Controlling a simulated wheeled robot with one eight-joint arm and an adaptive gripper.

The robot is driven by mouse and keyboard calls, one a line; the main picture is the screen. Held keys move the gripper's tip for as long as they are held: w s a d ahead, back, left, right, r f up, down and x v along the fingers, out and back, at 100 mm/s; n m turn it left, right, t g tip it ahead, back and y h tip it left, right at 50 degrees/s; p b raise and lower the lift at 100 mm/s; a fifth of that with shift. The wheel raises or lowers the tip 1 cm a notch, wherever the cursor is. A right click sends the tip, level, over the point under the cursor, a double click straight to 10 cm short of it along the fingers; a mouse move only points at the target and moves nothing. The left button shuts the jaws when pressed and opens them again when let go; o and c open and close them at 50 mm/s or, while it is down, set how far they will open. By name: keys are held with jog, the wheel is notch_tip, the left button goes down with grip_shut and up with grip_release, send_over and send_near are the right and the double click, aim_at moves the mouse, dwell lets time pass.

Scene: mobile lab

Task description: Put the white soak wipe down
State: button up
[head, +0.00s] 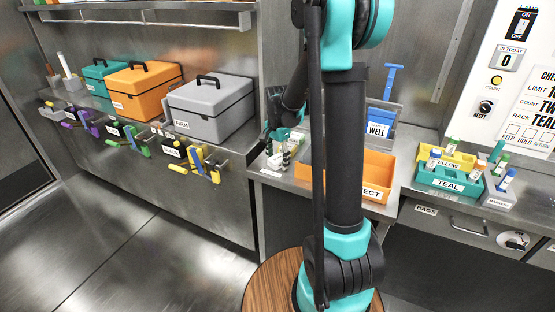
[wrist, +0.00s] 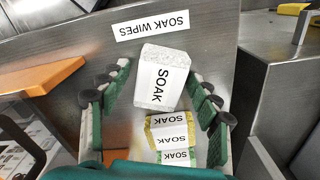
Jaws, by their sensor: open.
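The white soak wipe (wrist: 163,80), a pale block with a SOAK band, sits between the fingers of my gripper (wrist: 161,76) in the wrist view. The fingers are open, with one on each side of it. It appears to rest on the metal counter just before the SOAK WIPES label (wrist: 151,26). Whether a finger still touches it I cannot tell. A yellow wipe (wrist: 153,136) and a green wipe (wrist: 187,163) lie in line with it, closer to my palm. In the head view my gripper (head: 281,143) is low over the counter's left end, partly hidden by my arm.
An orange bin (head: 376,173) stands right of my gripper; its orange edge (wrist: 45,76) shows in the wrist view. A blue WELL holder (head: 380,121) stands behind. Teal (head: 449,182) and yellow racks (head: 457,160) stand farther right. A grey case (head: 211,107) is left, across a gap.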

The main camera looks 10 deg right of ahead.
aim_at(278, 158)
notch_tip(278, 158, up, 12)
jog(key=shift+r, duration=0.15)
dwell(0.5)
